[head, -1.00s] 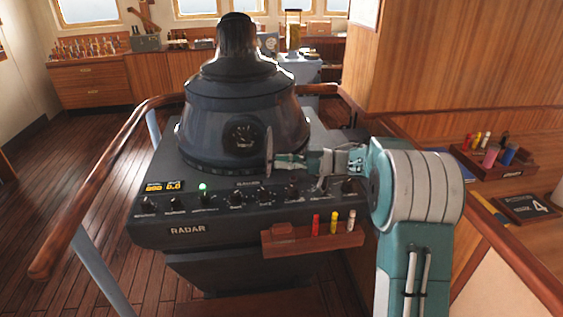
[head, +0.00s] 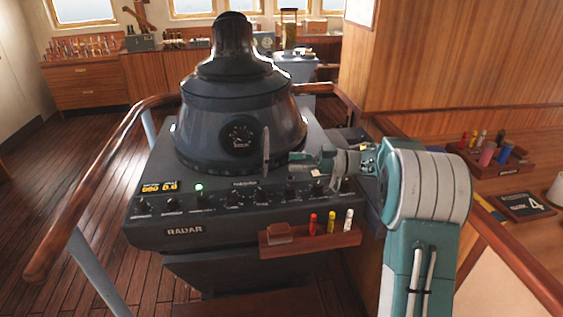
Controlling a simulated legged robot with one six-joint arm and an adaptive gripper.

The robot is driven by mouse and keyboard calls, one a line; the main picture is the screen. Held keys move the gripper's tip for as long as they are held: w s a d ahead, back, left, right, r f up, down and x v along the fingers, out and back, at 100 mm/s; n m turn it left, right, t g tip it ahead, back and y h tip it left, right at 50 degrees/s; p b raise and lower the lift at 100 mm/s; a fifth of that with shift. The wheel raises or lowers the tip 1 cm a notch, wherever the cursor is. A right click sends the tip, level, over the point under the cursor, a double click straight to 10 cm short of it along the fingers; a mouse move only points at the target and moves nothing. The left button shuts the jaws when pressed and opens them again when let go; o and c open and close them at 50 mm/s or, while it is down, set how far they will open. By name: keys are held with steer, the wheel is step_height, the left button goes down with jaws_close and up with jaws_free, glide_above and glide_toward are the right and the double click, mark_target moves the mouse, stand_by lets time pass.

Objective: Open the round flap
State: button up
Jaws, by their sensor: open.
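The radar console (head: 186,230) carries a dark domed housing (head: 204,135) with a round dial (head: 241,135) exposed on its front. The round flap (head: 266,150) is seen nearly edge-on just right of the dial, as a thin upright disc standing out from the housing. My gripper (head: 296,157) is just right of the flap, pointing left. It is open, and a small gap seems to lie between its fingers and the flap. The flap's hinge is too small to make out.
Knobs (head: 235,198) line the console's front panel. A wooden holder (head: 292,238) with several markers hangs on its front edge. A wooden handrail (head: 95,190) curves around the left. A wooden desk (head: 540,195) stands at the right.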

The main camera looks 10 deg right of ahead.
steer(key=v, duration=0.8)
steer(key=shift+f, duration=0.1)
steer(key=shift+c, duration=0.4)
